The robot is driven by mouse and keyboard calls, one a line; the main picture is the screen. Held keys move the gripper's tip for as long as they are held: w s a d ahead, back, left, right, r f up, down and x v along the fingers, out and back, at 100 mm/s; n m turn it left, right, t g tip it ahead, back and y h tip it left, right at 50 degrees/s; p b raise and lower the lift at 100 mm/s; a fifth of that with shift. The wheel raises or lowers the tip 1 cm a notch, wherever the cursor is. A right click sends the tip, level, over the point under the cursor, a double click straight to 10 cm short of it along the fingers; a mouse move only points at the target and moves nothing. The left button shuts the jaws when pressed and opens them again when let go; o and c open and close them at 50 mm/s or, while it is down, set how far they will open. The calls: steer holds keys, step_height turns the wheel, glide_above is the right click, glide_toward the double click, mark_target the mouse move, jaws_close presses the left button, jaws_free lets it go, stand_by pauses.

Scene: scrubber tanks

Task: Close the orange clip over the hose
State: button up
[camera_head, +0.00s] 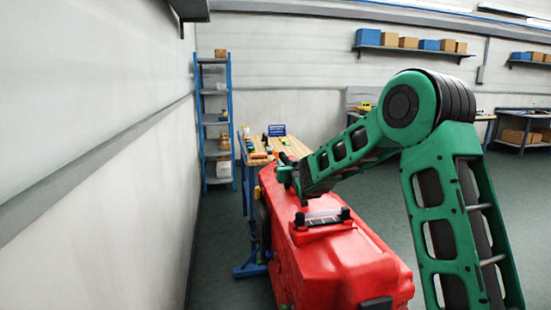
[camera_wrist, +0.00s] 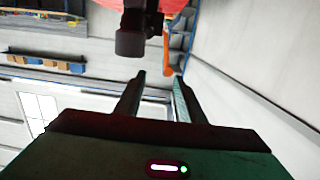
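The red scrubber tank (camera_head: 345,265) stands in front of me, and a strip of it shows at the top of the wrist view (camera_wrist: 205,3). An orange piece, apparently the clip (camera_wrist: 168,52), hangs below the tank just beyond my fingertips. A dark cylindrical part (camera_wrist: 130,42), possibly the hose end, is left of it. My gripper (camera_wrist: 159,77) is open with nothing between its fingers. The orange piece appears beyond the right finger; I see no contact. In the head view my arm reaches over the tank's far end, and the clip and hose cannot be made out.
A wooden workbench (camera_head: 267,147) with small items stands behind the tank. A blue shelf rack (camera_head: 214,125) is against the wall at the back left. A white wall runs along the left side. Open floor (camera_head: 395,215) lies right of the tank.

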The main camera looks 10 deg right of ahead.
mark_target(277, 155)
steer(key=shift+t, duration=0.4)
steer(key=w, duration=0.4)
steer(key=w+a, duration=0.1)
steer(key=w, duration=0.3)
steer(key=w+a, duration=0.1)
steer(key=w, duration=0.3)
steer(key=shift+r, duration=0.25)
jaws_close()
